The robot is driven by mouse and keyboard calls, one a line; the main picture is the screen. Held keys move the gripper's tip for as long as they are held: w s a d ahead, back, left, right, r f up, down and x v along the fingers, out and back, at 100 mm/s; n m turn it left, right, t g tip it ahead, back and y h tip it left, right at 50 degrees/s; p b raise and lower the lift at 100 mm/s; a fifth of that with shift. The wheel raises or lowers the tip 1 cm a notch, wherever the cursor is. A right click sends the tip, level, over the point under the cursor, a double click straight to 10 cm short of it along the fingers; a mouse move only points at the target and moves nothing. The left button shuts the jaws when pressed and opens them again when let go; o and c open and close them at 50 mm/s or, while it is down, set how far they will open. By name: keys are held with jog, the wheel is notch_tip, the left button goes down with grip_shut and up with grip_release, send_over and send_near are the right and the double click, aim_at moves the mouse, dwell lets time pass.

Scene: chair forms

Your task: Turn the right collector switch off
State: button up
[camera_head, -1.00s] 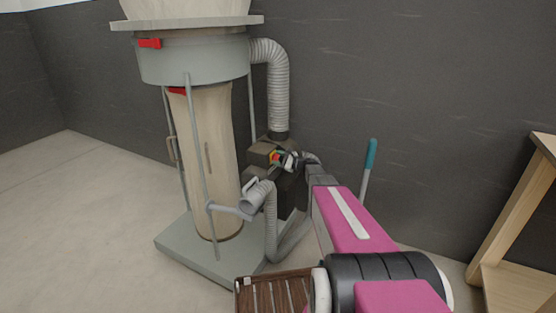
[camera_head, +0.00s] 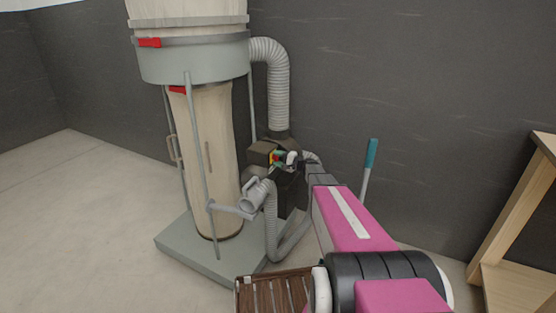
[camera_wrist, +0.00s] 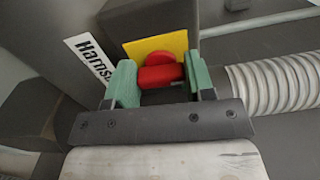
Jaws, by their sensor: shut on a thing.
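The dust collector (camera_head: 196,58) stands left of centre in the head view, with a grey drum and pale bags. Its switch is a red knob (camera_wrist: 160,77) on a yellow plate (camera_wrist: 150,46), seen in the wrist view. My gripper (camera_wrist: 161,80) has green fingertips, one on each side of the red knob, shut on it. In the head view the yellow plate (camera_head: 272,158) shows small on the dark motor box beside the collector. My gripper's far end is small there, so the contact is clear only in the wrist view.
A ribbed hose (camera_head: 273,80) runs from the drum down to the box, and another hose (camera_wrist: 272,84) is close right of my gripper. A teal-handled tool (camera_head: 370,155) leans at the wall. A wooden stand (camera_head: 518,220) is at right. Floor at left is clear.

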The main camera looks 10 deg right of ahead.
jog(key=shift+n, duration=0.5)
jog(key=o, duration=0.9)
jog(key=v, duration=1.1)
